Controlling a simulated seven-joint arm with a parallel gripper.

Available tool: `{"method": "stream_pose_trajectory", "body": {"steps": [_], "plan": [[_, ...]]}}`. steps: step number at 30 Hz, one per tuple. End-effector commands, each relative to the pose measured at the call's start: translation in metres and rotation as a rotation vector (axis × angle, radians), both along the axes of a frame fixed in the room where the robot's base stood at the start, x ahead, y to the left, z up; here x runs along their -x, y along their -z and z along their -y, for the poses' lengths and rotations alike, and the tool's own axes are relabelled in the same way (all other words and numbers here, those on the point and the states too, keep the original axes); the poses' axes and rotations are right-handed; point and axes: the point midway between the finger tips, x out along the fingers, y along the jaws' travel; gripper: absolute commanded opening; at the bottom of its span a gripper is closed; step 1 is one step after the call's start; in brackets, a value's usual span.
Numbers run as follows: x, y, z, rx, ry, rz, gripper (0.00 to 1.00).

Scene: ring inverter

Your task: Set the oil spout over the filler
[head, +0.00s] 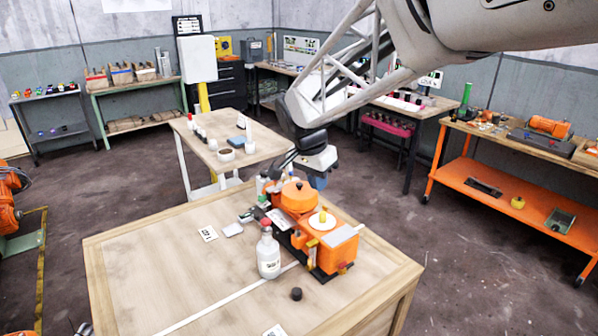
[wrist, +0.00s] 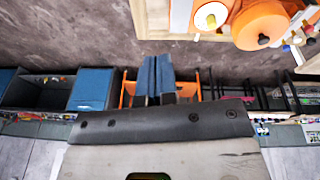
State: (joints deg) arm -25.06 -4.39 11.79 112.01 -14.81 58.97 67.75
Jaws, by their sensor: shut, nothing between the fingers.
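An orange machine (head: 330,246) stands on the near wooden table, with a round orange drum (head: 299,196) on its back part. A white disc (head: 318,224) with a small yellow piece (head: 322,215) sits on top. I cannot tell which part is the filler. A whitish bottle (head: 268,254) stands upright just left of the machine; whether it bears the oil spout is unclear. My gripper (head: 318,183) is up behind the machine, apart from it. In the wrist view its blue fingers (wrist: 156,76) are together and empty. The drum (wrist: 261,22) and disc (wrist: 210,16) show there too.
A small black cylinder (head: 296,294) stands in front of the machine. Flat cards (head: 208,233) lie left of it. Small items crowd the machine's back left. The near table's left part (head: 140,270) is mostly clear. Another table (head: 220,160) with small containers stands behind.

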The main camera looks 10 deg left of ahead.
Motion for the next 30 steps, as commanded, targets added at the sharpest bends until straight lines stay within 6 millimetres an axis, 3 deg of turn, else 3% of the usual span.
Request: {"method": "stream_pose_trajectory", "body": {"steps": [15, 30], "plan": [[-0.054, 0.041, -0.117, 0.039, 0.157, 0.047, 0.0], [-0.081, 0.097, -0.238, 0.067, 0.307, 0.121, 0.0]]}}
